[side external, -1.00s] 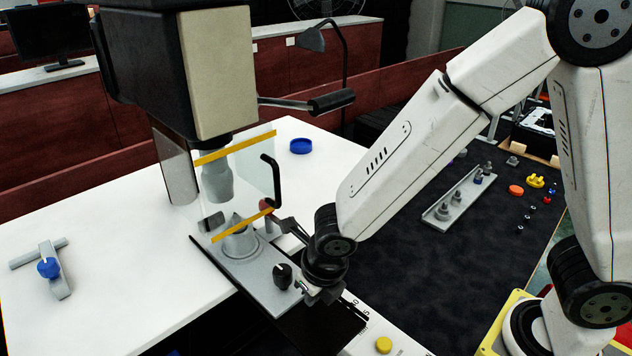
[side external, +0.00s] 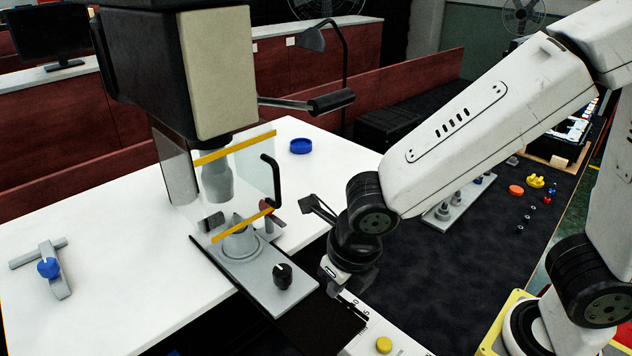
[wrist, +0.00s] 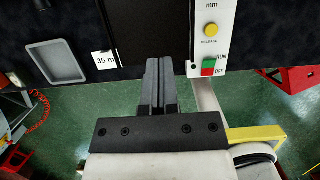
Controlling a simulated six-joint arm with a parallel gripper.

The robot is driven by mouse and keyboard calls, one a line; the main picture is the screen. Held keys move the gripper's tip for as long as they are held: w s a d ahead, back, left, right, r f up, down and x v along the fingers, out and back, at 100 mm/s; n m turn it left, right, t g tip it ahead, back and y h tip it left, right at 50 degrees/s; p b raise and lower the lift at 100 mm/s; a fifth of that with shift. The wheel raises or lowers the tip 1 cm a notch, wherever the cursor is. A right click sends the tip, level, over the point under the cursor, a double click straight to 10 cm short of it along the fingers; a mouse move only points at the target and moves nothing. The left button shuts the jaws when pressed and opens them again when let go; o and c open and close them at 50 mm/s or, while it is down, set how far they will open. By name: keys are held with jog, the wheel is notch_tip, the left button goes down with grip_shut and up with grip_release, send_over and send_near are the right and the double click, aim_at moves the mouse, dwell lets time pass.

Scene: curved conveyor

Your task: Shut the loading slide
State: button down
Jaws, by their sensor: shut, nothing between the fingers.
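The loading slide (side external: 258,288) is a grey plate with a black knob (side external: 283,276) near its front end. It lies on a dark track (side external: 325,318) under the press, and a bare stretch of track shows in front of it. A round seat with a pointed grey part stands on the slide, below the press head and partly behind the clear guard.
The clear guard (side external: 238,183) has yellow stripes and a black handle (side external: 273,180). A white panel with a yellow button (side external: 384,345) and a run/off switch (wrist: 208,66) is beside the track. A blue-knobbed grey tool (side external: 50,268) and blue ring (side external: 301,146) lie on the white table.

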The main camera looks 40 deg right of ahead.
aim_at(282, 269)
jog(key=shift+v, duration=1.3)
jog(key=c, duration=0.6)
grip_release()
jog(key=shift+w, duration=0.1)
jog(key=o, duration=0.4)
jog(key=shift+w+r+m, duration=0.1)
jog(key=shift+w+m, duration=0.15)
jog(key=shift+m, duration=0.15)
jog(key=shift+c, duration=0.2)
jog(key=w+m, duration=0.3)
jog(key=m, duration=0.1)
jog(key=w+a+m+g, duration=0.1)
jog(key=w+m, duration=0.2)
jog(key=m, duration=0.1)
jog(key=w+m+g, duration=0.1)
jog(key=w+m, duration=0.2)
jog(key=m, duration=0.1)
jog(key=shift+w+a+r, duration=0.25)
jog(key=shift+w, duration=0.1)
jog(key=shift+w+m+g, duration=0.4)
jog(key=shift+w+m, duration=0.35)
jog(key=shift+m, duration=0.35)
jog(key=shift+f, duration=0.15)
jog(key=shift+f, duration=3.8)
